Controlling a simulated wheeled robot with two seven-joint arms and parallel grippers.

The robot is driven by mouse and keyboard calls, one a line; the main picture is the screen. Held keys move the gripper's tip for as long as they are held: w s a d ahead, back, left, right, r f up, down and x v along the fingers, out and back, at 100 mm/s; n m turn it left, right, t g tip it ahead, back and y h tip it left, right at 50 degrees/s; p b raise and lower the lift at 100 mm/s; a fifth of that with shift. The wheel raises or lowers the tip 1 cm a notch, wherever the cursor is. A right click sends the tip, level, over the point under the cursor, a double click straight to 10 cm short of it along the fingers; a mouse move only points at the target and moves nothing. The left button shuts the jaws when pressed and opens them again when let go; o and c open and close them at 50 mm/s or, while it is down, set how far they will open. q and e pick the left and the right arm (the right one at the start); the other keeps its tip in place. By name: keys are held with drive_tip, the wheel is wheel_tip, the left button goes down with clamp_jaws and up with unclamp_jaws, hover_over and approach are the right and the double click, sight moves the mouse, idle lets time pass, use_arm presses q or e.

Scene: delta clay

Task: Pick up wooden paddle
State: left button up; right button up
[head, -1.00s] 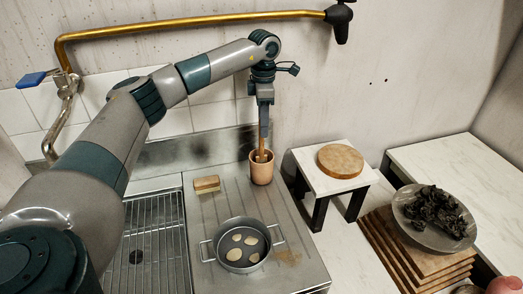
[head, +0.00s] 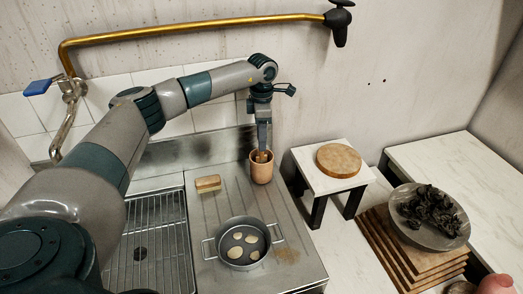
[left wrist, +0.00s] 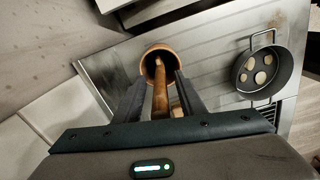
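The wooden paddle (left wrist: 160,92) stands in a round terracotta-coloured cup (head: 262,171), with its handle sticking up; only a little of the paddle (head: 262,157) shows in the head view. The cup's rim also shows in the left wrist view (left wrist: 147,56). My left gripper (head: 262,149) points down over the cup. In the left wrist view its two fingers (left wrist: 160,80) are apart, one on each side of the handle, with gaps visible. The paddle's lower end is hidden inside the cup. My right gripper is not in view.
A two-handled pot (head: 243,266) with several pale slices and a wood-backed brush or block (head: 208,183) stand on the drainboard. A small white stand (head: 304,168) carries a round board (head: 339,160). A bowl (head: 405,232) of dark leaves sits on stacked boards at right.

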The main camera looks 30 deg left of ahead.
use_arm(q)
drive_tip(key=shift+c, duration=0.2)
clamp_jaws()
drive_tip(key=shift+r, duration=0.2)
drive_tip(key=shift+r+b, duration=0.55)
drive_tip(key=shift+r, duration=0.05)
wheel_tip(320, 180, up, 16)
drive_tip(key=b, duration=0.5)
drive_tip(key=shift+f, duration=0.2)
drive_tip(key=shift+r, duration=0.45)
